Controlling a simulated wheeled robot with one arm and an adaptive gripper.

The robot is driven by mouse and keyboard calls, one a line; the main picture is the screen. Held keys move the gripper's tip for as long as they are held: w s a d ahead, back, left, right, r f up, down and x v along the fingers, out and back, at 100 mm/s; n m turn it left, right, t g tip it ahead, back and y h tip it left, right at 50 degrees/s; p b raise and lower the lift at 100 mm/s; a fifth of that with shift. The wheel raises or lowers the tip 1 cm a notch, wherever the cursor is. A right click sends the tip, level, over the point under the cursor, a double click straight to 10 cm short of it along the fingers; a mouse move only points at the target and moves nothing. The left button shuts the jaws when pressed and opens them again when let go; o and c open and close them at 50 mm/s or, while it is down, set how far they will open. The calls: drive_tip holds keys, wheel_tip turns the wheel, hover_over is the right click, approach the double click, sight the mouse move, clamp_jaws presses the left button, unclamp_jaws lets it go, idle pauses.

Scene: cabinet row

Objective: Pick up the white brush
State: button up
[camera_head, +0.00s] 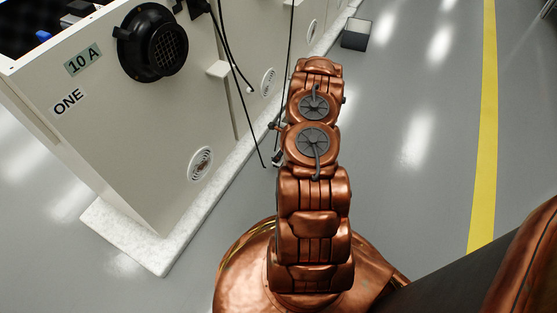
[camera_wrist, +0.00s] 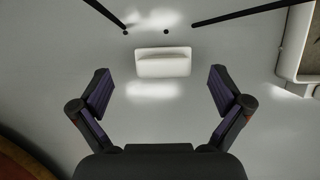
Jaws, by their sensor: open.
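I cannot make out a white brush for certain in either view. In the wrist view a white block-like piece (camera_wrist: 163,62) with a ledge sits against a pale grey surface, ahead of my gripper and between the lines of its fingers. I cannot tell whether it is a brush or a fixed handle. My gripper (camera_wrist: 160,88) is open and empty, its two dark fingers wide apart. In the head view my copper arm hides most of the gripper.
A white cabinet (camera_head: 135,130) marked "10 A" and "ONE" stands left on a pale plinth (camera_head: 125,240). Black cables (camera_head: 233,60) hang along it. A grey box (camera_head: 356,34) lies on the floor behind. Floor right of my arm is clear up to a yellow line (camera_head: 487,130).

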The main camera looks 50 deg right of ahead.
drive_tip(key=shift+w+f, duration=0.2)
drive_tip(key=shift+f, duration=0.45)
drive_tip(key=b+x, duration=0.2)
drive_tip(key=x, duration=0.1)
drive_tip(key=b+x, duration=0.1)
drive_tip(key=shift+s+d+f, duration=0.2)
drive_tip(key=shift+s+f, duration=0.05)
drive_tip(key=shift+f, duration=0.05)
drive_tip(key=shift+w+f, duration=0.25)
drive_tip(key=shift+f, duration=0.1)
drive_tip(key=shift+r, duration=0.1)
drive_tip(key=c, duration=1.2)
drive_tip(key=shift+r, duration=0.1)
drive_tip(key=shift+c, duration=0.2)
